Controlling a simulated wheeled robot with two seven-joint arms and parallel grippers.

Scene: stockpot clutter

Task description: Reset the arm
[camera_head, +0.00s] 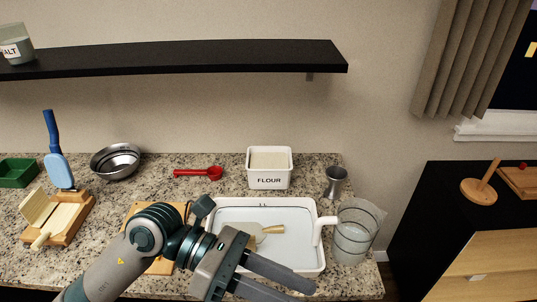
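My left arm comes in from the bottom left. Its gripper (303,291) reaches over the front of the white tray (309,250). The two dark fingers stand apart with a gap between them, and I see nothing held there. The fingertips are near the bottom edge of the view. My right gripper is not in view.
A wooden-handled tool (270,229) lies in the tray. A clear pitcher (353,233) stands right of it, a flour box (269,168) behind. A black shelf (190,57) hangs above.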

